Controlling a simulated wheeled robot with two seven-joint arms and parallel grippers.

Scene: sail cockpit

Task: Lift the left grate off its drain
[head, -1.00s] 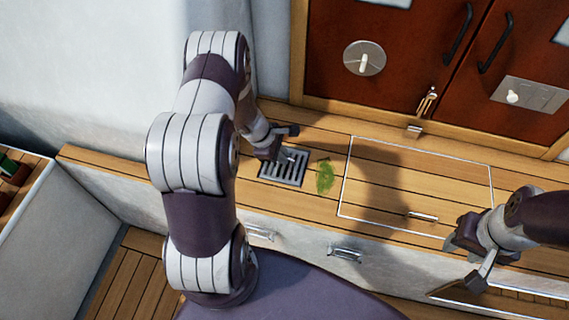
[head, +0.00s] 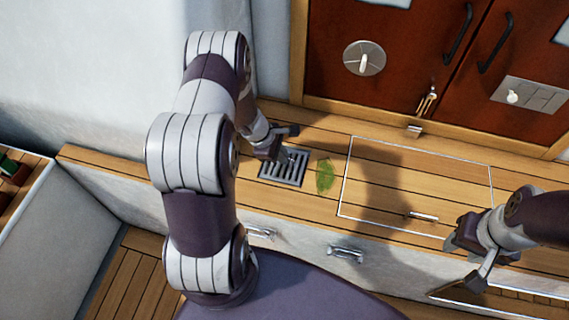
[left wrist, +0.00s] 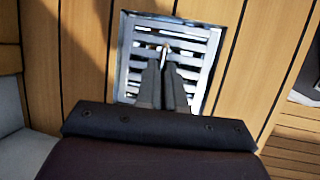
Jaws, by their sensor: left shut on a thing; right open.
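The left grate (head: 283,168) is a grey slotted metal square set in the wooden bench top. It also shows in the left wrist view (left wrist: 196,42), under and around the fingertips. My left gripper (head: 279,153) is over the far-left part of the grate; in the left wrist view (left wrist: 165,62) its fingers are close together, shut on a small upright part at the grate's middle. The grate looks level with the bench; any small gap under it cannot be told. My right gripper (head: 476,262) is open and empty at the right, in front of the bench.
A green leafy patch (head: 325,175) lies just right of the grate. A white-outlined hatch (head: 440,187) with a small handle is further right. Red-brown doors (head: 400,60) stand behind the bench, with keys (head: 427,101) hanging. Metal handles (head: 345,254) stick out of the bench front.

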